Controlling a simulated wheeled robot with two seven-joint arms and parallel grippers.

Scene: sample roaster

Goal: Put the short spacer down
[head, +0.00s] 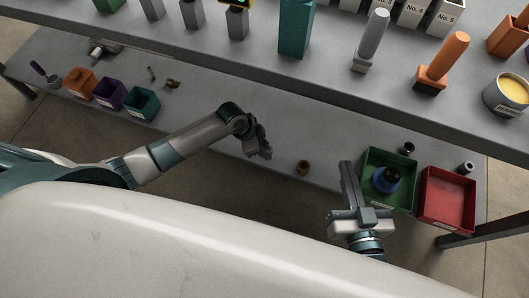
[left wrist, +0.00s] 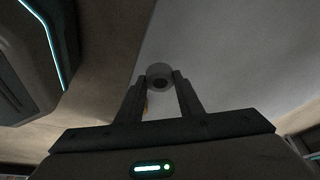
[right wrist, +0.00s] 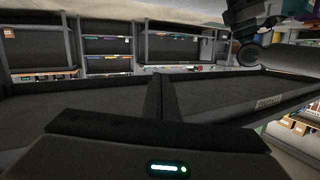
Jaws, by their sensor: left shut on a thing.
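My left gripper (head: 262,153) is shut on a short grey ring-like spacer (left wrist: 159,71), seen between its fingertips in the left wrist view with a dark hole facing the camera. In the head view the spacer is hard to make out. The left gripper is over the lower shelf (head: 225,115), near its front edge; its height above the shelf cannot be told. My right gripper (head: 346,166) is beside the green bin, to its left. Its fingers are together, with nothing visible between them.
A brownish spacer (head: 303,167) stands right of my left gripper. A green bin (head: 372,160) holds a dark blue round object (head: 387,179). A red bin (head: 447,200) is beside it, with a dark spacer (head: 407,148) and grey spacer (head: 466,167) nearby. The upper shelf (head: 330,75) overhangs.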

